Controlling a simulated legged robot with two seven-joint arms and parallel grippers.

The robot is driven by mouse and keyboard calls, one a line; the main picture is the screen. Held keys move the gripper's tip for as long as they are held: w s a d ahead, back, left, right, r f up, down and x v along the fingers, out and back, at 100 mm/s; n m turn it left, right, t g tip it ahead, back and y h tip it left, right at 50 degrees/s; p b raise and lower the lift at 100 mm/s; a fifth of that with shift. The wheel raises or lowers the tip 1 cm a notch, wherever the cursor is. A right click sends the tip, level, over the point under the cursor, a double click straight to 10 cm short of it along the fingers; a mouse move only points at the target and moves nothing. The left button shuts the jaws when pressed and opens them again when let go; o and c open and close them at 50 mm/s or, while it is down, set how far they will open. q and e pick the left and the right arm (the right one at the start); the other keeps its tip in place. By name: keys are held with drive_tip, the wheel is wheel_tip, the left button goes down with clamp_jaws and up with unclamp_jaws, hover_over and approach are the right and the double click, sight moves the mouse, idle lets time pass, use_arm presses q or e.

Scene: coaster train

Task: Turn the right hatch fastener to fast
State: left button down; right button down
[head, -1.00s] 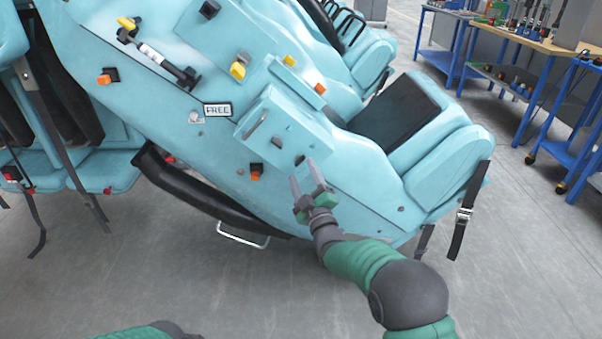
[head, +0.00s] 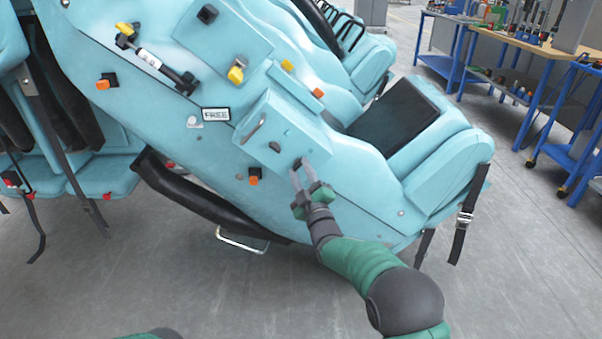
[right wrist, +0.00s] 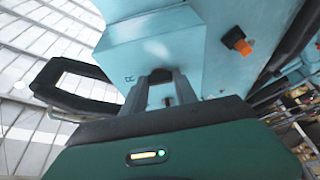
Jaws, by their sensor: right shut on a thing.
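The teal hatch box (head: 286,126) sits on the slanted side of the teal train car. It has two dark fasteners on its front face: the left one (head: 274,147) and the right hatch fastener (head: 298,162). My right gripper (head: 301,171) has its fingertips at the right fastener and is shut on it. In the right wrist view, the dark fastener (right wrist: 160,74) shows between the fingers, near a letter R on the box; its exact angle is partly hidden by them. My left gripper is out of view; only a bit of green arm shows at the bottom edge.
A FREE label (head: 216,114) is left of the box. An orange-and-black knob (head: 254,176) sits below it, and a yellow knob (head: 237,72) above. A black padded bar (head: 200,200) runs under the car. Blue workbenches stand far right; the floor in front is clear.

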drive_tip(key=shift+f, duration=0.2)
drive_tip(key=shift+a+f+m+h+b, duration=0.1)
drive_tip(key=shift+f+m+h+b, duration=0.1)
drive_tip(key=shift+m+h+b, duration=0.35)
drive_tip(key=m+b, duration=0.1)
drive_tip(key=m+t, duration=0.1)
drive_tip(key=m, duration=0.1)
drive_tip(key=shift+a+f+m+h+b, duration=0.1)
drive_tip(key=shift+f+m+h+b, duration=0.05)
drive_tip(key=shift+m+h+b, duration=0.15)
drive_tip(key=m+t+h+b, duration=0.1)
drive_tip(key=m, duration=0.2)
drive_tip(key=shift+a+m+h, duration=0.1)
drive_tip(key=shift+m+h, duration=0.25)
drive_tip(key=m+h, duration=0.2)
drive_tip(key=m, duration=0.3)
drive_tip(key=m+g+h, duration=0.1)
drive_tip(key=m+h, duration=0.2)
drive_tip(key=m, duration=0.3)
drive_tip(key=a+m+h, duration=0.1)
drive_tip(key=m+h, duration=0.2)
drive_tip(key=m, duration=0.2)
drive_tip(key=shift+r+b, duration=0.25)
drive_tip(key=shift+b, duration=0.05)
drive_tip(key=shift+m+g, duration=0.3)
drive_tip(key=shift+m, duration=0.2)
